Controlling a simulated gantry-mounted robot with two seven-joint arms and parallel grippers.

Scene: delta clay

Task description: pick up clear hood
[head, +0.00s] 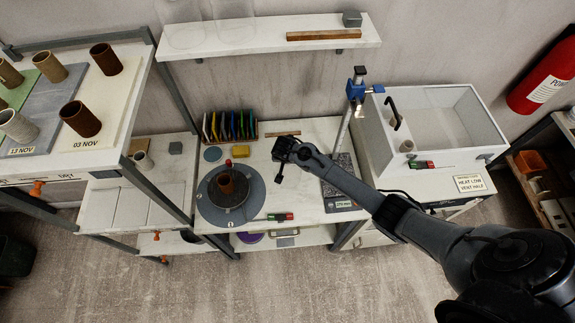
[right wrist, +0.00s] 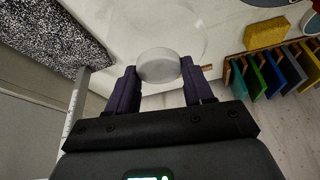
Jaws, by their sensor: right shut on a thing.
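My right gripper (head: 282,168) is over the middle of the white worktable in the head view. In the right wrist view its two dark fingers are shut on a pale round knob (right wrist: 158,66). Faint curved outlines of a see-through body, the clear hood (right wrist: 192,32), show around and beyond the knob. In the head view the held hood is too transparent to make out, so I cannot tell whether it touches the table. Other faint clear domes (head: 186,30) stand on the wall shelf. My left gripper is not in view.
Colored tiles in a rack (head: 229,126) are behind. A blue-topped stand (head: 357,90) and an open glass-walled box (head: 440,110) are to the right.

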